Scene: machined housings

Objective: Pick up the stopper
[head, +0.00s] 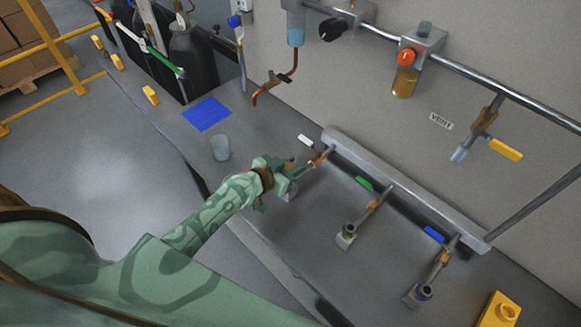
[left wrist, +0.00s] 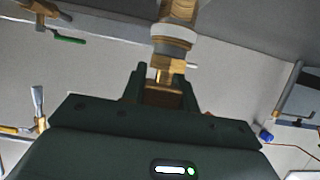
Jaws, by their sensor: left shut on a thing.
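My left gripper (head: 279,174) is at the leftmost branch of the wall manifold (head: 400,186). In the left wrist view its fingers (left wrist: 161,88) are shut on a small brass-coloured piece (left wrist: 162,76), which I take to be the stopper. A white and grey collar (left wrist: 173,40) with a brass fitting sits just beyond it, in line with the branch. I cannot tell whether the piece is seated in the collar or apart from it. In the head view the hand mostly hides it. My right gripper is not in view.
A clear cup (head: 220,148) and a blue mat (head: 207,114) are on the bench to the left. A yellow block (head: 498,311) is at lower right. A copper pipe (head: 275,86) hangs above.

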